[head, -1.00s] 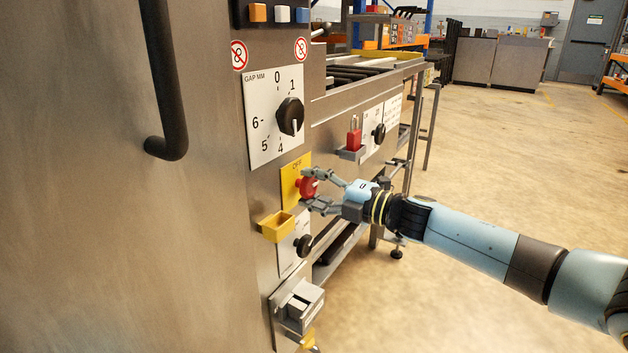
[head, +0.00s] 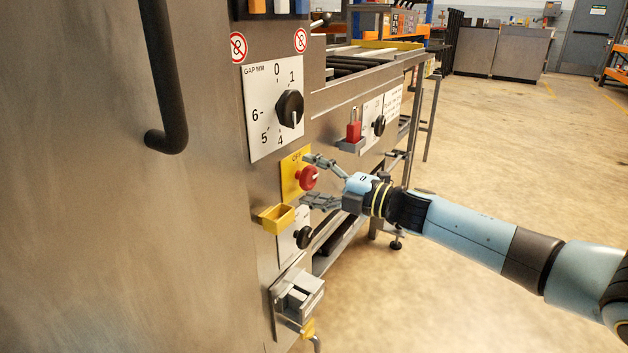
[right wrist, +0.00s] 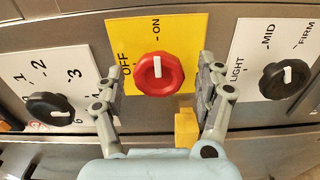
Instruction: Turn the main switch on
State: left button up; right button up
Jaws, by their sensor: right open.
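The main switch is a red round knob (head: 308,177) with a white pointer, on a yellow plate (head: 289,172) marked OFF and ON. In the right wrist view the knob (right wrist: 159,74) has its white pointer toward the ON mark, a quarter turn from OFF. My right gripper (head: 308,180) is open, with one finger above and one below the knob. In the right wrist view its fingers (right wrist: 160,77) stand on either side of the knob with clear gaps, apart from it. My left gripper is not in view.
A black gap dial (head: 290,108) is above the switch. A yellow open box (head: 277,218) juts out below it, and a black knob (head: 304,237) is lower still. A red padlock (head: 354,131) stands on a small shelf to the right. Open floor lies at right.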

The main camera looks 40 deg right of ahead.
jog(key=shift+s, duration=0.1)
jog(key=v, duration=1.1)
jog(key=shift+s+d, duration=0.15)
jog(key=shift+s, duration=0.2)
